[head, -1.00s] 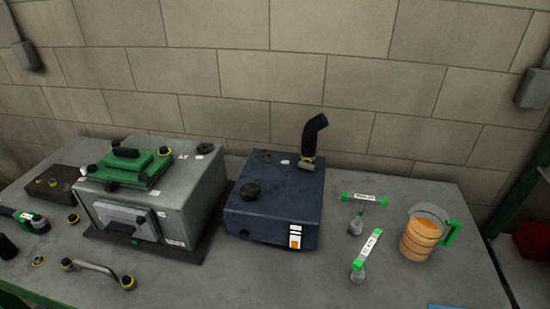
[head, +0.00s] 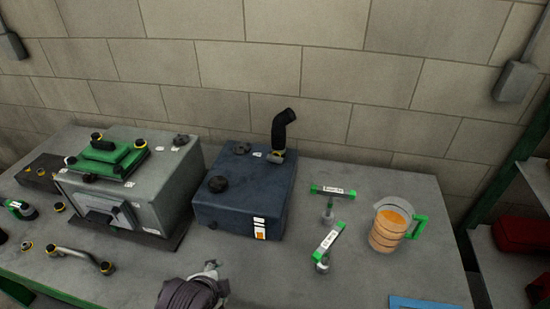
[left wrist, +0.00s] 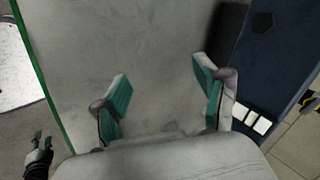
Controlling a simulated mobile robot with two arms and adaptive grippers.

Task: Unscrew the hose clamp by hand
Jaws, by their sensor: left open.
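A black bent hose (head: 281,129) rises from the back right of a dark blue tank (head: 245,195). The hose clamp (head: 276,156), small with a pale and yellowish part, sits around the hose's lower end in the head view. My left gripper (head: 211,270) enters at the bottom of the head view, over the table in front of the tank and well apart from the clamp. In the left wrist view its green-padded fingers (left wrist: 162,88) are spread with nothing between them. A small dark gripper (left wrist: 40,143), apparently my right one, shows at the lower left; its opening is unclear.
A grey box (head: 150,195) with a green top stands left of the tank. A curved pipe (head: 80,254) lies in front of it. Two green-ended labelled tools (head: 333,190) (head: 327,240) and a jug of orange liquid (head: 388,228) stand right. A block wall rises behind.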

